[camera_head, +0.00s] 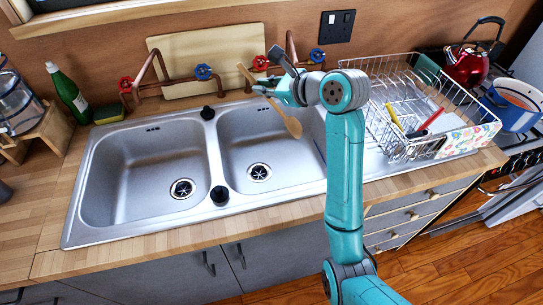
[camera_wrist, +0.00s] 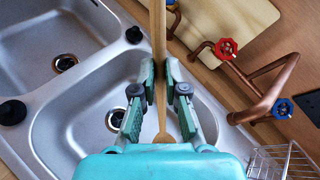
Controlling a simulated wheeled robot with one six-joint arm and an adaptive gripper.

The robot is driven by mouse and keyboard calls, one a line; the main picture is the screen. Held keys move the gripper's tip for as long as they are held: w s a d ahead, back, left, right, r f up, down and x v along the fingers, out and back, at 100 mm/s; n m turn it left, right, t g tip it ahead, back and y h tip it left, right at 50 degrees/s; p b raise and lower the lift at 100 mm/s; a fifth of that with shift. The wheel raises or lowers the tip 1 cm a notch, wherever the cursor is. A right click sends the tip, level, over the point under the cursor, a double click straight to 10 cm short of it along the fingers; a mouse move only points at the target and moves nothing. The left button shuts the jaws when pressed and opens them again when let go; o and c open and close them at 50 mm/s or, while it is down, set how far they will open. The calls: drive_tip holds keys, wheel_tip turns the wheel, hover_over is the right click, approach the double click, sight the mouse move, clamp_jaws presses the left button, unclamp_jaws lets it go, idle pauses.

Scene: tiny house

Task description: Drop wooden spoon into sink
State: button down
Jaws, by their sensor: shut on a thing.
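A wooden spoon (camera_head: 292,127) hangs tilted over the right basin, its bowl toward the lower right and its handle up to the left. My gripper (camera_head: 264,88) is shut on the spoon's handle, above the back part of the basin. In the wrist view the spoon (camera_wrist: 158,30) runs upright in the picture between the two fingers of my gripper (camera_wrist: 160,72). The steel sink (camera_head: 215,160) has two basins, and both look empty. My gripper and arm hide part of the right basin's right side.
Copper pipes with red and blue tap handles (camera_head: 204,72) stand behind the sink. A wooden board (camera_head: 190,48) leans on the wall. A wire dish rack (camera_head: 400,150) stands at the right. A green bottle (camera_head: 68,95) and sponge (camera_head: 108,114) are at the left.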

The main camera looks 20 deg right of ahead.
wheel_tip(320, 180, down, 8)
drive_tip(key=shift+w, duration=0.2)
idle(0.5)
drive_tip(key=c, duration=1.1)
unclamp_jaws()
drive_tip(key=shift+c, duration=0.2)
drive_tip(key=v, duration=1.2)
